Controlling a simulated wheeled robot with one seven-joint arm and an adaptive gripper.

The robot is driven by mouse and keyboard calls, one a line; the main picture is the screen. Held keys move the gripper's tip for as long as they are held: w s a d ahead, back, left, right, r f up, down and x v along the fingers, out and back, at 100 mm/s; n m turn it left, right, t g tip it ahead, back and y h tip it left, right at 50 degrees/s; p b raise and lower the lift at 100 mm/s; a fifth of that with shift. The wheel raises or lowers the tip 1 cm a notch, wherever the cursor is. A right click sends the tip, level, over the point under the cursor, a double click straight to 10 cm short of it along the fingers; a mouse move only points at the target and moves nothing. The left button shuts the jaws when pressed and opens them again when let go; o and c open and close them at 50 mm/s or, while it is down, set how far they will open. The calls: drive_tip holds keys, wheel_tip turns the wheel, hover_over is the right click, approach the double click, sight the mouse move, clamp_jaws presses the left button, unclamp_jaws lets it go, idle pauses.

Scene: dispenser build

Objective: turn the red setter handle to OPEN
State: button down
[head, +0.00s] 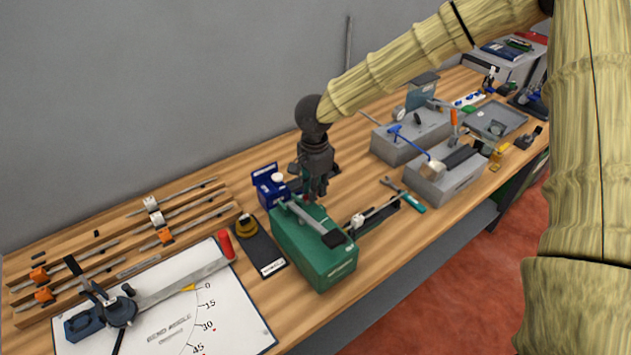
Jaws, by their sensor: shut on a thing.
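My gripper (317,190) points down at the back top edge of a green box (315,255). Its fingers are shut on a small, mostly hidden part. A trace of red (305,189) shows at the fingertips and looks like the red setter handle. I cannot read an OPEN mark or tell the handle's angle from here.
A blue box (270,186) stands close behind left of the green box. A white angle board (240,315) lies front left. Grey blocks (440,185) stand right.

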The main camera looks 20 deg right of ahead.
drive_tip(key=shift+w+r+n+p, duration=0.15)
drive_tip(key=shift+n+p, duration=0.2)
drive_tip(key=shift+n, duration=0.05)
drive_tip(key=c, duration=1.4)
unclamp_jaws()
drive_tip(key=shift+a, duration=0.1)
drive_tip(key=shift+c, duration=0.2)
wheel_tip(320, 180, up, 12)
